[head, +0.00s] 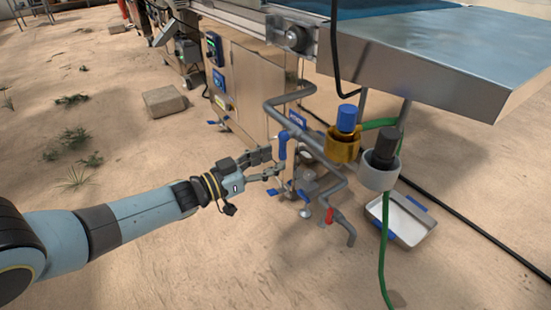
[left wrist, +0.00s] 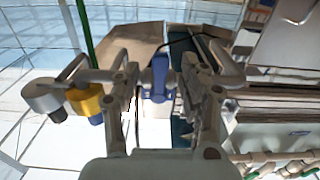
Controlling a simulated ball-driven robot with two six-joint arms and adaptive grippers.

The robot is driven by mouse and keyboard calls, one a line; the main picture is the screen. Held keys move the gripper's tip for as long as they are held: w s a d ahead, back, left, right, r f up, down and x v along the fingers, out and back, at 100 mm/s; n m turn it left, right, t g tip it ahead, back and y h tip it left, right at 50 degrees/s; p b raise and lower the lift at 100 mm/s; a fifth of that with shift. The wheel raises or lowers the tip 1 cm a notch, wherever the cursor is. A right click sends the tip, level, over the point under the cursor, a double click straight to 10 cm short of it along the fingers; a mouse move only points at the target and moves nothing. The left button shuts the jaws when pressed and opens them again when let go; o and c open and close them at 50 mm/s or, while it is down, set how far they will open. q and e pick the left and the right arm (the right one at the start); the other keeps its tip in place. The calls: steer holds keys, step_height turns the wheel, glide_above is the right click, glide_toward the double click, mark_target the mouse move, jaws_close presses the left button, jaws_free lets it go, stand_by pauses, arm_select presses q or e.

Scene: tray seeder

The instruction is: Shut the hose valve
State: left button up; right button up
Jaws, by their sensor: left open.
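A blue valve handle (head: 283,145) stands upright on the grey pipework beside the machine. My left gripper (head: 272,164) is open beside this handle, its fingers pointing at the pipes. In the left wrist view the blue handle (left wrist: 159,78) shows between the two spread fingers of the gripper (left wrist: 165,88); I cannot tell whether either finger touches it. A blue lever (head: 302,195) and a red lever (head: 330,215) sit lower on the pipes. A green hose (head: 383,240) hangs at the right. Which lever belongs to the hose is not clear. My right gripper is out of view.
A white tray (head: 408,222) lies on the ground. A brown block (head: 164,101) lies behind. Sandy floor in front is clear.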

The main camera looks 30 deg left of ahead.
arm_select(q)
steer(key=v, duration=1)
steer(key=shift+f, duration=0.1)
steer(key=s+d+f+n+g+y, duration=0.2)
steer(key=s+f+n+g+y, duration=0.3)
steer(key=s+f, duration=0.65)
steer(key=s+d+f+g+y, duration=0.25)
steer(key=s+f+g, duration=0.45)
steer(key=s+f, duration=0.45)
steer(key=s+r+m+g+p, duration=0.1)
steer(key=s+r+g+p, duration=0.2)
steer(key=s+p, duration=1.1)
steer(key=s+g, duration=0.1)
steer(key=s, duration=0.5)
steer(key=shift+s+d+r, duration=0.2)
steer(key=shift+s+d, duration=0.1)
steer(key=shift+s, duration=0.05)
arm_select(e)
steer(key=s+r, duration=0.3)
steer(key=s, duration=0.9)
